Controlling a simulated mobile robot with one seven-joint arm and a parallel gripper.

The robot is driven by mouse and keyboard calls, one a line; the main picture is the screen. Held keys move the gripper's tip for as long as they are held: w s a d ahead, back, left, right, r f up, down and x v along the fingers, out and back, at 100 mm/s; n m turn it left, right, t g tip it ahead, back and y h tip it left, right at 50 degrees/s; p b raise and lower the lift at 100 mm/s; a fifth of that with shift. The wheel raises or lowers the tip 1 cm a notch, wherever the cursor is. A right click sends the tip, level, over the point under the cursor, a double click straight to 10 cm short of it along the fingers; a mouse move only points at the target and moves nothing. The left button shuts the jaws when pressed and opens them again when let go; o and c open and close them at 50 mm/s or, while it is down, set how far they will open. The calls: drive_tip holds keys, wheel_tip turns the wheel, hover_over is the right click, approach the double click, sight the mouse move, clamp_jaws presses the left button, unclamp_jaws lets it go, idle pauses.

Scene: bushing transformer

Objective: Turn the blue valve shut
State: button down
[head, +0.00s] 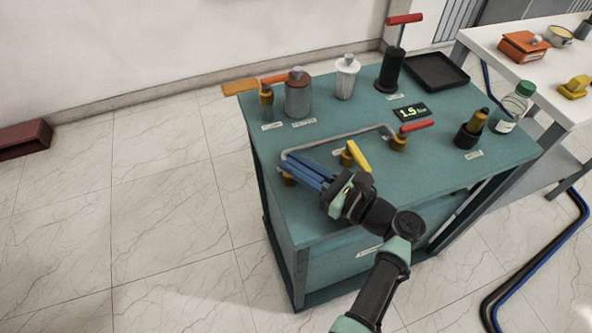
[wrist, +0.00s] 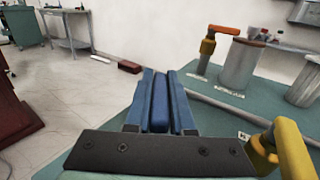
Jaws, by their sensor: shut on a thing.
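The blue valve sits at the left end of the grey pipe on the teal cabinet top; its brass body (head: 288,179) shows just under my fingertips. My gripper (head: 300,168) reaches in from the front right, its blue fingers pointing left and away. In the wrist view, the blue valve handle (wrist: 160,108) lies lengthwise between the two fingers of my gripper (wrist: 161,85), which are shut on it. The fingers cover much of the handle in the head view, so its exact angle to the pipe is hard to tell.
A yellow valve handle (head: 358,155) stands close to the right of my gripper, and a red-handled valve (head: 416,126) lies farther right. The grey pipe (head: 340,138) runs behind. An orange-handled valve (head: 266,94) and a grey canister (head: 298,95) stand at the back left.

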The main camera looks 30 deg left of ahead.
drive_tip(key=shift+n+g+b, duration=0.45)
drive_tip(key=shift+n+g, duration=0.15)
drive_tip(key=shift+g, duration=0.4)
drive_tip(key=c, duration=0.8)
unclamp_jaws()
drive_tip(key=d, duration=0.8)
drive_tip(key=d+b, duration=0.1)
drive_tip(key=d, duration=0.4)
drive_tip(key=shift+s, duration=0.4)
